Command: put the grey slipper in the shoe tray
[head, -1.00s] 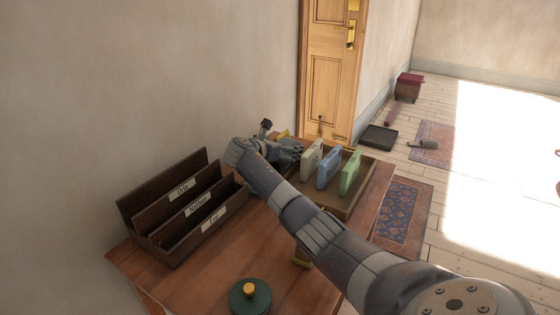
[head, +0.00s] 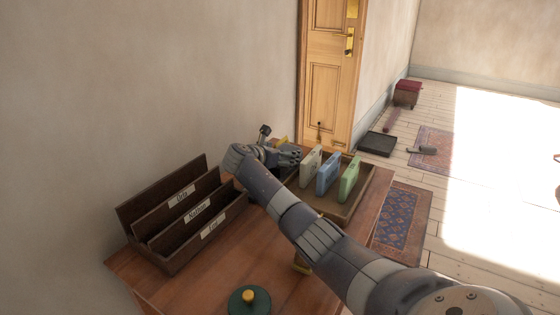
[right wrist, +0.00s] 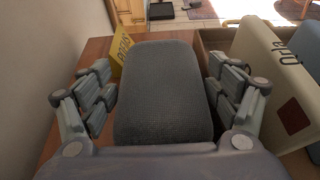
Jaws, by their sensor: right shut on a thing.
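A grey, woven-looking slipper (right wrist: 162,95) fills the middle of the right wrist view, between the fingers of my right gripper (right wrist: 165,92). The gripper is shut on it. In the head view my right gripper (head: 286,156) is over the far end of the wooden desk, left of the upright boxes; the held thing is hard to make out there. The black shoe tray (head: 378,144) lies on the floor beyond the desk, near the door, and looks empty. Its edge also shows at the top of the right wrist view (right wrist: 161,10). My left gripper is out of view.
A wooden tray (head: 343,213) holds white, blue and green boxes beside the gripper. A labelled letter rack (head: 183,212) and a green-lidded thing (head: 249,300) stand on the desk. A yellow sign (right wrist: 122,48) is just beyond the slipper. Another greyish thing (head: 424,150) lies on the far rug.

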